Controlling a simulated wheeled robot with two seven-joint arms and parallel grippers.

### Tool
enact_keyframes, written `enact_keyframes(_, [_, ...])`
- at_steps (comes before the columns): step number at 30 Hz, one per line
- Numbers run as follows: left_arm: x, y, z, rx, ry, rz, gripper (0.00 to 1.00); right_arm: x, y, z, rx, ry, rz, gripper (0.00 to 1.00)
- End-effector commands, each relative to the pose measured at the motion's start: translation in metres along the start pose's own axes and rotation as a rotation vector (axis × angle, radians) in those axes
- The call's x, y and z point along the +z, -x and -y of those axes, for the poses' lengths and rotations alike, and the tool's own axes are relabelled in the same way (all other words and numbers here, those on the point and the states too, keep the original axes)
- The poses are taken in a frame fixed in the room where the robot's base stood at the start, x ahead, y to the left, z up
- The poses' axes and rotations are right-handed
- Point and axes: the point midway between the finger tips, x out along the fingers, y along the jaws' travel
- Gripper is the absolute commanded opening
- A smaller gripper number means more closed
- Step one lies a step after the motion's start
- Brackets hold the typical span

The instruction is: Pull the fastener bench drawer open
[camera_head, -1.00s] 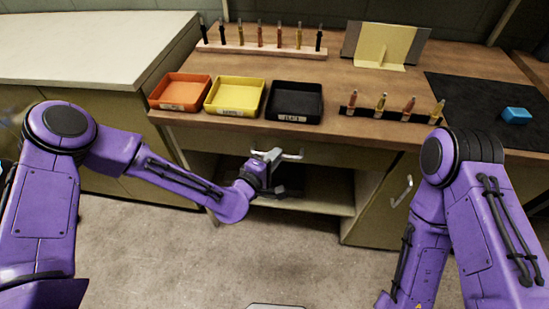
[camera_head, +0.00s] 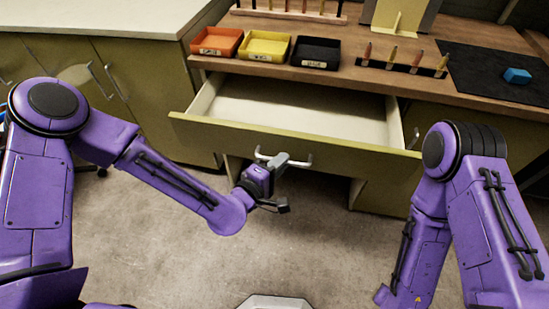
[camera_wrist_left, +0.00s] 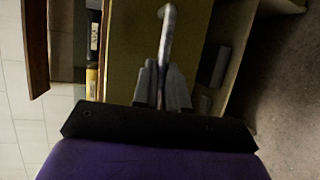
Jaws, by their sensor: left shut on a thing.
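The fastener bench drawer (camera_head: 290,122) is pulled well out from under the bench top, and its inside looks empty. Its green front carries a pale metal bar handle (camera_head: 300,160). My left gripper (camera_head: 278,160) is at this handle and shut on it. In the left wrist view the handle (camera_wrist_left: 167,25) runs up from between the fingers (camera_wrist_left: 163,85). My right arm (camera_head: 425,220) comes in at the right, but its gripper is not in view.
On the wooden bench top (camera_head: 350,85) stand an orange tray (camera_head: 216,41), a yellow tray (camera_head: 265,46) and a black tray (camera_head: 315,52). A blue block (camera_head: 517,75) lies on a dark mat (camera_head: 480,72). The floor before the drawer is clear.

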Motion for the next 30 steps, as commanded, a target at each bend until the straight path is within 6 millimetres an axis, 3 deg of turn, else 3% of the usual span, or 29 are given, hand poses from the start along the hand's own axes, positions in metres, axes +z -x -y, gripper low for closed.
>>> enact_keyframes(14, [0.006,0.002,0.001,-0.002,-0.002,0.01,0.0,0.0,-0.001,0.0,0.0,0.0,0.0,0.43])
enact_keyframes(15, [0.006,0.002,0.001,-0.002,-0.002,0.01,0.25,0.0,-0.001,0.0,0.0,0.0,0.0,0.43])
enact_keyframes(16, [0.006,0.002,0.001,-0.002,-0.002,0.01,0.35,0.0,-0.001,0.0,0.0,0.0,0.0,0.43])
enact_keyframes(26, [0.006,0.004,0.002,-0.003,-0.002,0.01,0.37,0.001,-0.001,0.0,0.0,0.0,0.0,0.43])
enact_keyframes(30, [0.005,0.026,0.002,-0.003,0.0,0.01,0.37,0.002,-0.004,0.0,0.0,0.0,0.0,0.43])
